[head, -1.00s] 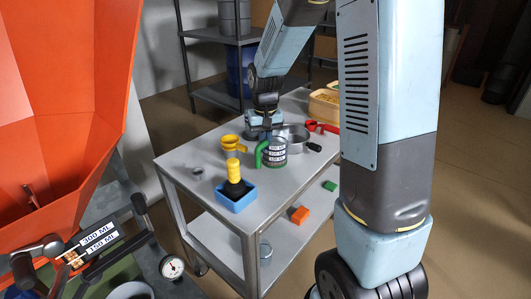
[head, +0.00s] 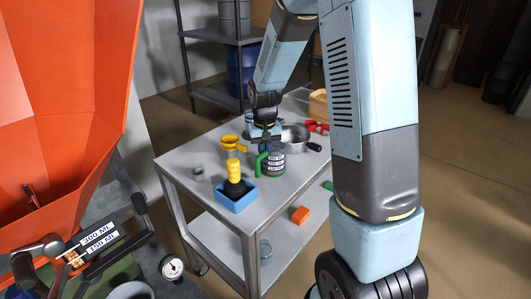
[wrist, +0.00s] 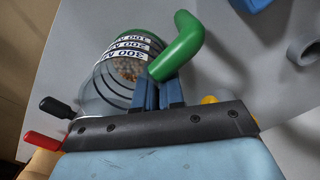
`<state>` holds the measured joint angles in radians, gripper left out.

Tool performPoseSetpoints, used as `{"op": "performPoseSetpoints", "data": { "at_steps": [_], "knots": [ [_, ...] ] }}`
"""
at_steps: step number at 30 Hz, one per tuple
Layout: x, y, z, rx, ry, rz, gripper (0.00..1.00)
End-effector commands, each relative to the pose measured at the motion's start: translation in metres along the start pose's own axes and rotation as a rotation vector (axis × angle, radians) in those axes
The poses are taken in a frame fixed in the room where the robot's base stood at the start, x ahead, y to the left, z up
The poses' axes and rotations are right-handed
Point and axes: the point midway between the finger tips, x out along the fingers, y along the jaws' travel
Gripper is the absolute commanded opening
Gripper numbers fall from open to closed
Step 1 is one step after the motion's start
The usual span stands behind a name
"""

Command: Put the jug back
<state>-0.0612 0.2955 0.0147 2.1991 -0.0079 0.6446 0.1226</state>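The jug (head: 277,163) is a clear measuring cup with a green handle (head: 261,164) and white scale labels. In the head view it is roughly upright over the cart top, with its base at or close to the surface; I cannot tell if it touches. In the wrist view the jug (wrist: 118,68) shows brownish grains at its bottom. My gripper (head: 265,143) is above the jug at its handle. In the wrist view its blue fingers (wrist: 158,90) are close together at the green handle (wrist: 182,44), which hides the fingertips.
On the grey cart (head: 208,165) stand a blue tray (head: 237,199) with a yellow-topped tool (head: 233,172), a yellow funnel (head: 232,144) and a metal pot (head: 295,137) close behind the jug. An orange hopper (head: 60,95) fills the left.

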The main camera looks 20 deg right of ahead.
Motion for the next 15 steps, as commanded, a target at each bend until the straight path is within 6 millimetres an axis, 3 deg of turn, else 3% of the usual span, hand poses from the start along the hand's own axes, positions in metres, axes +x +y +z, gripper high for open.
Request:
{"op": "performPoseSetpoints", "data": {
  "at_steps": [7, 15],
  "knots": [
    [0.0, 0.0004, 0.0002, 0.001, -0.001, 0.0, 0.32],
    [-0.0014, 0.0006, 0.0001, 0.001, 0.0, 0.0, 0.32]
  ]
}}
